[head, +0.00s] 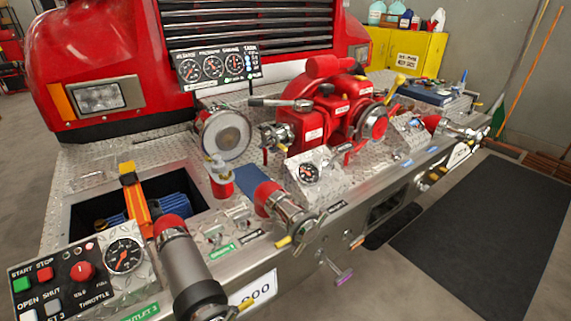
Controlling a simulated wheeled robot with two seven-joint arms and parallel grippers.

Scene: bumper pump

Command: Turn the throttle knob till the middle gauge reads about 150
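The red throttle knob (83,271) sits on a black control panel (60,262) at the lower left, above the word THROTTLE. A gauge (124,255) is just right of the knob on a metal plate. Another dial (309,172) sits on a plate near the middle of the bumper, needle unreadable. Neither of my grippers shows in the head view.
A red pump (330,110) stands on the bumper deck. A grey-and-red outlet pipe (187,265) rises just right of the panel. An orange bar-like object (136,200) leans over an open bin behind the panel. A dark mat (485,240) lies on the floor at right.

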